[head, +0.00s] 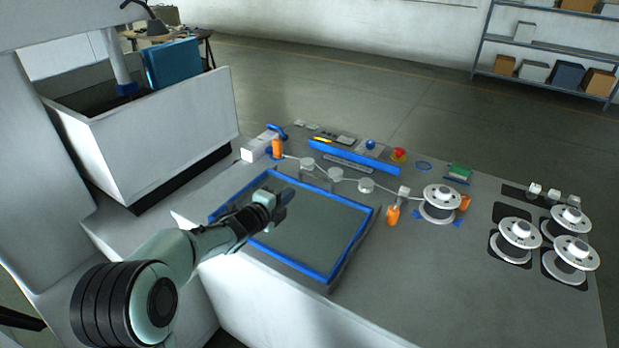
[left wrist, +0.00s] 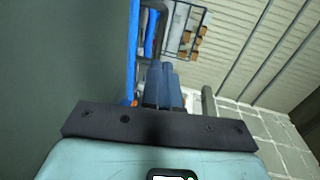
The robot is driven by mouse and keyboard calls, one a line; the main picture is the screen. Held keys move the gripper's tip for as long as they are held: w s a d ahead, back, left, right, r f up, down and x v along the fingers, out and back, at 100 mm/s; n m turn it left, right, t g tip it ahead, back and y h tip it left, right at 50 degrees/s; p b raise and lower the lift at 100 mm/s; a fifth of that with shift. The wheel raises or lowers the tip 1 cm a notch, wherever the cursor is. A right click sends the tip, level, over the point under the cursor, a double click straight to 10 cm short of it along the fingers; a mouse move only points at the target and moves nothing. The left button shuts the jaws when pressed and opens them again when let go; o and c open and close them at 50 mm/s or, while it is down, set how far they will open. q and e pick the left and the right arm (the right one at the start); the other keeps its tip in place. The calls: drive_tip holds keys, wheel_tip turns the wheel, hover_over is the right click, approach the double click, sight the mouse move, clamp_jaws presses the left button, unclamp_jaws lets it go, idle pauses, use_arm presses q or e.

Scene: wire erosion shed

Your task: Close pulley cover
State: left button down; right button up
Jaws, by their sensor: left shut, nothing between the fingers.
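The pulley cover is a dark see-through panel with a blue frame (head: 350,246). It lies open at the front of the grey bench, and several small pale pulleys (head: 366,186) show uncovered behind it. My left gripper (head: 288,196) is shut and empty, and appears in front of the panel in the head view. In the left wrist view its fingers (left wrist: 163,84) are together beside the cover's blue edge (left wrist: 133,50), with the dark pane on the left. I cannot tell whether they touch the cover. My right gripper is in neither view.
A wire spool (head: 440,203) and orange-handled parts (head: 393,215) stand right of the cover. More spools (head: 519,234) sit at the bench's right. A blue bar (head: 353,158) and a red button (head: 399,154) lie behind the pulleys. A white bin (head: 165,135) stands left.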

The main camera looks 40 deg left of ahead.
sight(314, 176)
use_arm(q)
drive_tip(key=p+x, duration=0.2)
drive_tip(key=x, duration=0.8)
drive_tip(key=shift+p, duration=0.4)
drive_tip(key=shift+w+f, duration=0.2)
drive_tip(key=shift+w, duration=0.35)
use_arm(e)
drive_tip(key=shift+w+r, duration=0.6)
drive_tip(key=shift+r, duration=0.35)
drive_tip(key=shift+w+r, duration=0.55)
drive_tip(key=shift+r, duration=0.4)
